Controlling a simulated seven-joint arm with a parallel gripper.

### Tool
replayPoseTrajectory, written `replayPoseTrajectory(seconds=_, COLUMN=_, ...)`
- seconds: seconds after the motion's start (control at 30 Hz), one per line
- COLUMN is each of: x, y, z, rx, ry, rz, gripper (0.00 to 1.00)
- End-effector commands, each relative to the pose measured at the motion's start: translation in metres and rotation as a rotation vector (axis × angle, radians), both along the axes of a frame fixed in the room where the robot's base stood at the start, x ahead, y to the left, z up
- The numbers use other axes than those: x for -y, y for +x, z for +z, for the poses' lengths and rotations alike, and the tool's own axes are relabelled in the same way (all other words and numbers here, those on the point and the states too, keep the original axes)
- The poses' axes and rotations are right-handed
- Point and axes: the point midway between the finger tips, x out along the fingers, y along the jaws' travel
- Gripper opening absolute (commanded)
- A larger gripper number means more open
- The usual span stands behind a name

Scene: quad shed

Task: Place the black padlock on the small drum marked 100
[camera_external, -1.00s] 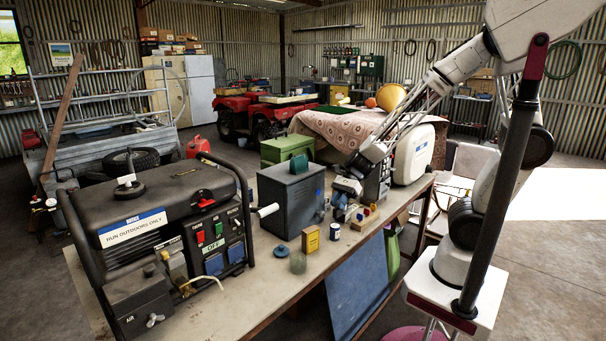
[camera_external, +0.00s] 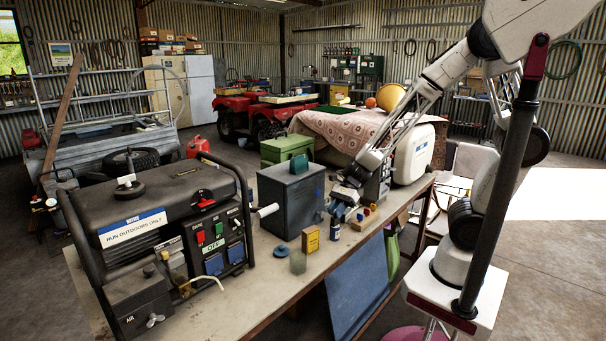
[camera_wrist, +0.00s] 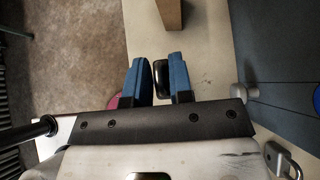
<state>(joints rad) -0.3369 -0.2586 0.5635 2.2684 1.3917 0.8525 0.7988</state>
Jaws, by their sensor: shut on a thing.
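My gripper (camera_external: 339,208) is low over the bench, just above a small dark blue container with a white band (camera_external: 335,234). This may be the small drum; its marking is too small to read. In the wrist view, my gripper's blue fingers (camera_wrist: 160,80) are shut on a black rounded thing, which looks like the black padlock (camera_wrist: 161,76). Its shackle is not clear. The small container cannot be made out in the wrist view. Whether the held thing touches it, I cannot tell.
A grey metal box (camera_external: 290,199) stands left of my gripper. A wooden block with coloured pegs (camera_external: 365,217) is to the right. Another padlock (camera_wrist: 283,160) shows in the wrist view.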

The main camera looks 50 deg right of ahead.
Motion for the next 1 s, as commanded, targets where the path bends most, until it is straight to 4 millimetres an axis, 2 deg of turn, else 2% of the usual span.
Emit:
replayPoseTrajectory(seconds=0.37, x=-0.0001, y=0.0001, z=-0.0025, rx=0.0, ry=0.0, rz=0.0, gripper=0.0)
replayPoseTrajectory(seconds=0.4, x=0.0, y=0.0001, z=-0.0023, rx=0.0, ry=0.0, rz=0.0, gripper=0.25)
replayPoseTrajectory(seconds=0.53, x=0.0, y=0.0, z=-0.0023, rx=0.0, ry=0.0, rz=0.0, gripper=0.45)
replayPoseTrajectory(seconds=1.0, x=0.0013, y=-0.0001, z=0.0016, rx=0.001, ry=0.0, rz=0.001, gripper=0.46)
